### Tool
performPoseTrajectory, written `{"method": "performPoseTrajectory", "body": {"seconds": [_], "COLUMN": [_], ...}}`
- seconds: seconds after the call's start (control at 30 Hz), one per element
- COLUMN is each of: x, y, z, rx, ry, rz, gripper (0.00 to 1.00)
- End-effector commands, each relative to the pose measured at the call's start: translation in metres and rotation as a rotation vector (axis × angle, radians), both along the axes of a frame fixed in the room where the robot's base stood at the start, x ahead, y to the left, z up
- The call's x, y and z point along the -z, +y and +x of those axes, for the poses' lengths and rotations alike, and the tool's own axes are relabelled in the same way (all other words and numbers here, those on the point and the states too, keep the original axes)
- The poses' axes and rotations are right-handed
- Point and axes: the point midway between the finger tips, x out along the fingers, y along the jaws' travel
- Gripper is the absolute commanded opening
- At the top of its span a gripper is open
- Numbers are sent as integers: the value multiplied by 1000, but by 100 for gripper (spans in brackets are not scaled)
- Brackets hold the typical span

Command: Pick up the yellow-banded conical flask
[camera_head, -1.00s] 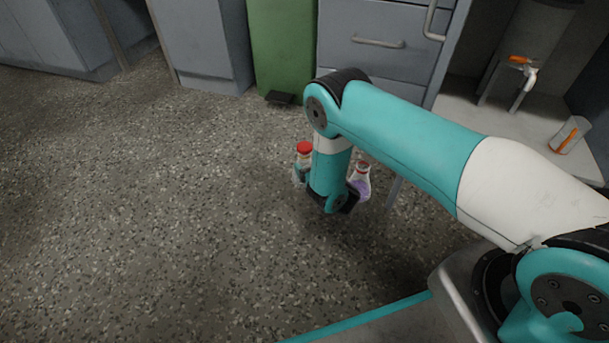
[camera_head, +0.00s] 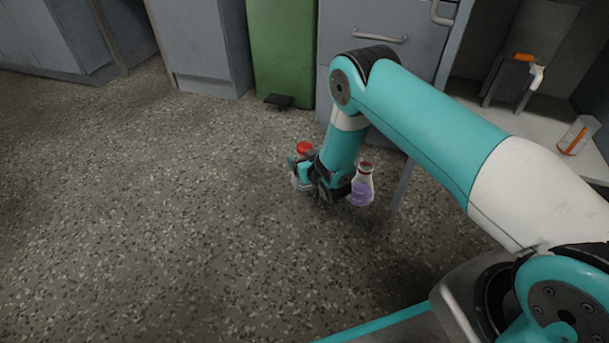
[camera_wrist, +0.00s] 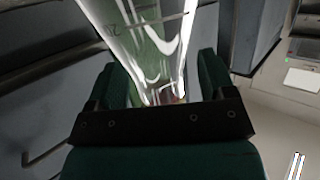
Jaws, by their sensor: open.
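A clear glass vessel with a red top (camera_head: 303,148) stands left of my gripper (camera_head: 308,172) in the head view, its body mostly hidden by the gripper. A conical flask with purple liquid (camera_head: 361,188) and a dark red top stands just right of the gripper. I cannot make out a yellow band on either. In the wrist view, a clear glass wall with printed marks (camera_wrist: 145,35) lies close, between and beyond the two green fingers of my gripper (camera_wrist: 157,85). The fingers are apart; I cannot tell whether they touch the glass.
A green bin (camera_head: 280,55) and grey drawers (camera_head: 385,65) stand behind the flasks. A white bench (camera_head: 530,125) at right carries a cylinder with an orange band (camera_head: 577,135) and a stand with a tap. The speckled floor (camera_head: 150,220) at left is clear.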

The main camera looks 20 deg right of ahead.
Motion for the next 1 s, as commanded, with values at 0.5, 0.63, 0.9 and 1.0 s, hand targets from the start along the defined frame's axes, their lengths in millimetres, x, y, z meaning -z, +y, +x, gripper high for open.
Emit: {"method": "performPoseTrajectory", "body": {"seconds": [0.5,0.63,0.9,1.0], "x": [-1,-1,-11,-20], "y": [0,0,0,0], "z": [0,0,0,0], "rx": [0,0,0,0], "ry": [-1,-1,-2,-2], "rz": [0,0,0,0], "gripper": [2,2,2,2]}}
